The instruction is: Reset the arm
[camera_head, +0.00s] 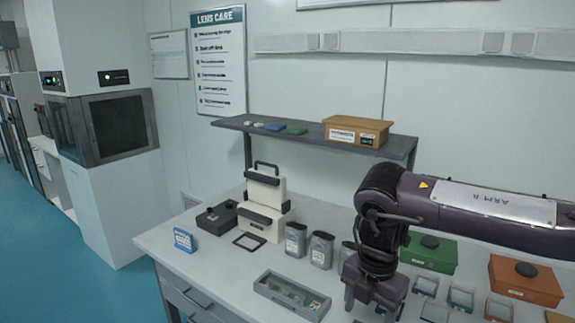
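My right arm (490,208), dark purple with a pale plate marked "ARM R", reaches in from the right. It bends down at the elbow-like joint over the table. My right gripper (371,311) points down near the bottom edge of the view, above the white table (225,271). Its fingers look apart, with nothing seen between them; the tips are close to the picture's edge. My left arm and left gripper are not in view.
Left of my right gripper lie a grey tray (268,292) with small parts, grey canisters (321,249) and a cream device (265,195). Green (430,255) and orange (527,283) boxes stand to the right. A shelf (310,138) holding a cardboard box (357,131) is behind.

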